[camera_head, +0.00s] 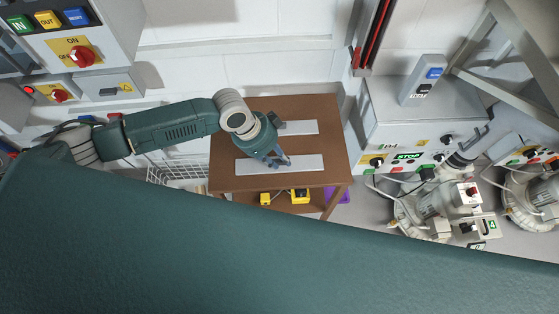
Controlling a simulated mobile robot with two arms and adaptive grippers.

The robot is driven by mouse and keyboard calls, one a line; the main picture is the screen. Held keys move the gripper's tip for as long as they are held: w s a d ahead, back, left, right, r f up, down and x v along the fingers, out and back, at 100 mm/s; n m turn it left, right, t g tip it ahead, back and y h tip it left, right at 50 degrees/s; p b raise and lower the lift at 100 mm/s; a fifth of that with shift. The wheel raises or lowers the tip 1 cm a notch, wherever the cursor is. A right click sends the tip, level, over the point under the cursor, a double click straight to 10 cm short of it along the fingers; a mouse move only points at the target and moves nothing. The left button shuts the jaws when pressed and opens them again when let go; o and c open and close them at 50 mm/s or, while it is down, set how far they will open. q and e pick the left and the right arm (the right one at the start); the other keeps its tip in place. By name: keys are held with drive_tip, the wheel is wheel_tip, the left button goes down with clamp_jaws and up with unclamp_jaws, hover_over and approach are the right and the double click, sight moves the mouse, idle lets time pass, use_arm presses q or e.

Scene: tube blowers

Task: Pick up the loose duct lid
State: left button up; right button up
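Two flat, light grey strips lie on a brown wooden table. The nearer, longer strip (254,166) and the farther strip (303,127) both look like duct lids; I cannot tell which one is the loose one. My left gripper (282,162) reaches in from the left and points down at the middle of the nearer strip. Its fingertips overlap that strip in the picture. I cannot tell if they touch it or how far apart they are. My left wrist hides the left end of the farther strip. My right gripper is not in view.
The brown table (225,150) has yellow items (299,196) and a purple item (338,195) on a level below. A wire basket (178,173) is at its left. A grey control box (425,110) and blower machines (437,205) stand at the right. The table's right part is clear.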

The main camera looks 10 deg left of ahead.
sight(280, 162)
use_arm(q)
drive_tip(key=shift+d+f, duration=0.15)
drive_tip(key=shift+f, duration=0.35)
drive_tip(key=shift+c, duration=0.5)
clamp_jaws()
drive_tip(key=shift+r, duration=0.2)
wheel_tip(280, 162, up, 20)
drive_tip(key=b, duration=0.3)
